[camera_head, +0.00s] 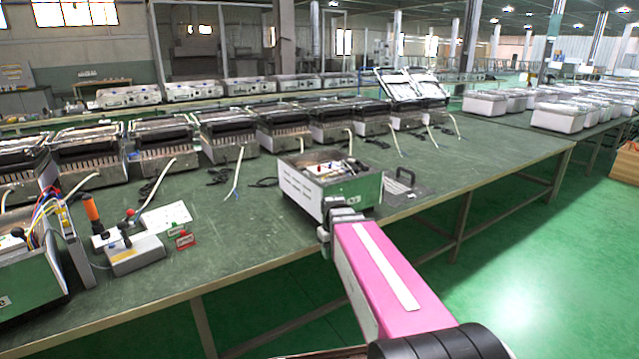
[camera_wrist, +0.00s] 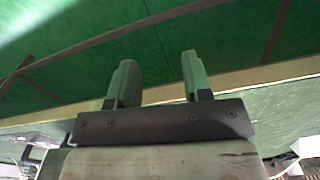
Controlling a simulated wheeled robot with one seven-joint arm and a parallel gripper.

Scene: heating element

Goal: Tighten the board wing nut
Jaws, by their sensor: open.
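The opened heating unit (camera_head: 357,191), a white and green metal box with small parts and wires inside, stands near the table's front edge in the head view. A board wing nut cannot be made out; it is too small or hidden. My gripper (camera_wrist: 157,70) is open and empty in the wrist view, its two fingers apart over the green floor and the table edge. In the head view, the end of my arm is in front of the unit's near side and hides part of it. Whether they touch cannot be told.
The green worktable (camera_head: 250,240) carries a row of heater units (camera_head: 228,135) with loose cables behind. A grey control box (camera_head: 135,253) and an orange-handled tool (camera_head: 91,208) are at the left. A flat grey plate (camera_head: 405,187) lies right of the unit. The table is clear farther right.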

